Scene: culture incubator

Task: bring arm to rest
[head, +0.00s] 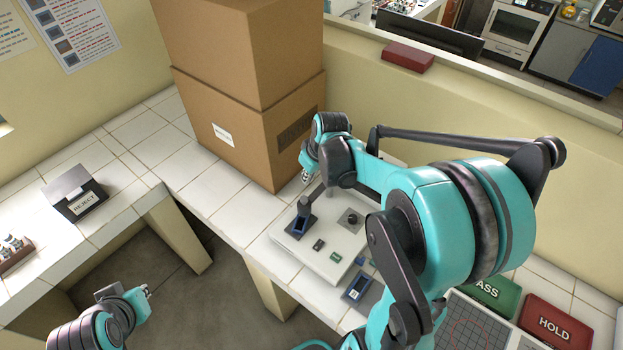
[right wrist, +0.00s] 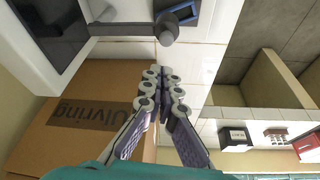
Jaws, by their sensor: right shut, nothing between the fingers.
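My right arm reaches in from the right over the tiled bench. My right gripper (head: 306,178) hangs beside the cardboard boxes, above the far left part of a white instrument (head: 337,262). In the right wrist view its fingers (right wrist: 166,72) are together with nothing between them. My left gripper (head: 148,291) is at the lower left, over the floor and away from the bench. It is small there and I cannot tell how its fingers stand.
Stacked cardboard boxes (head: 235,125) stand close to my right gripper. A REJECT box (head: 76,199) is on the left bench. A green PASS box (head: 491,294) and a red HOLD box (head: 555,325) are at the lower right. Floor (head: 185,300) is open between the benches.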

